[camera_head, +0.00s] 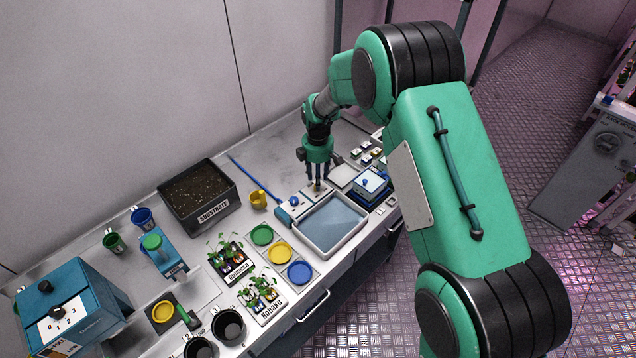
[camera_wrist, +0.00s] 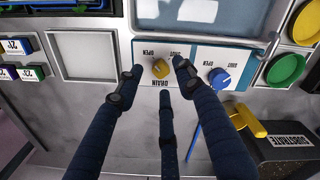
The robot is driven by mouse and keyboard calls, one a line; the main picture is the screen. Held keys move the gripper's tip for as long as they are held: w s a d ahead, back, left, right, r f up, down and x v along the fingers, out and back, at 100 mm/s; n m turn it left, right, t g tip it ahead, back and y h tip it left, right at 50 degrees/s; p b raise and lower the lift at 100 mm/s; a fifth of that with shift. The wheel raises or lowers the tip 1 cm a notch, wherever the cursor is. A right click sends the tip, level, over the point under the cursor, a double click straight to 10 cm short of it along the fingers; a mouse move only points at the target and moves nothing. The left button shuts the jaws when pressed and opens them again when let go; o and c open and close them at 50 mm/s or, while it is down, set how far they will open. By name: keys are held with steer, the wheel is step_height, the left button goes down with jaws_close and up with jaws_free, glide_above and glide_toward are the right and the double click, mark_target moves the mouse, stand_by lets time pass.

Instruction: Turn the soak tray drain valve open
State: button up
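The soak tray (camera_head: 299,240) is a pale tray with grey-blue water on the bench; its edge shows at the top of the wrist view (camera_wrist: 262,42). Beside it is a blue-and-white panel (camera_wrist: 197,58). On the panel the yellow drain valve knob (camera_wrist: 160,69) sits by the words DRAIN, OPEN and SHUT; the lettering is upside down. I cannot tell exactly which word it points at. My gripper (camera_head: 317,183) points down over the panel. Its dark fingers (camera_wrist: 157,76) are spread, with the knob between them in the picture, and a gap shows on each side. Contact is not visible.
A blue knob (camera_wrist: 219,77) with its own OPEN and SHUT labels is close beside. A blue box (camera_head: 369,184) is to the right.

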step_height(320, 180, up, 8)
steer(key=shift+s+r, duration=0.15)
steer(key=shift+r, duration=0.05)
stand_by(0.7)
steer(key=s+d+r+m+t+b, duration=0.1)
steer(key=s+d+r+m+b, duration=0.1)
steer(key=s+d+r+m, duration=0.6)
steer(key=s+d+r+m+t+b, duration=0.15)
steer(key=s+d+r, duration=0.45)
steer(key=s+r, duration=0.65)
steer(key=s+d+r+m+t+b, duration=0.1)
steer(key=s+d+m, duration=0.2)
steer(key=s, duration=0.8)
steer(key=s+d+r+m+t+b, duration=0.1)
steer(key=s+d+m, duration=0.3)
steer(key=s, duration=0.7)
steer(key=shift+s+d+r+m+t+b, duration=0.25)
steer(key=shift+s+r+m+t+b, duration=0.2)
steer(key=shift+m, duration=0.4)
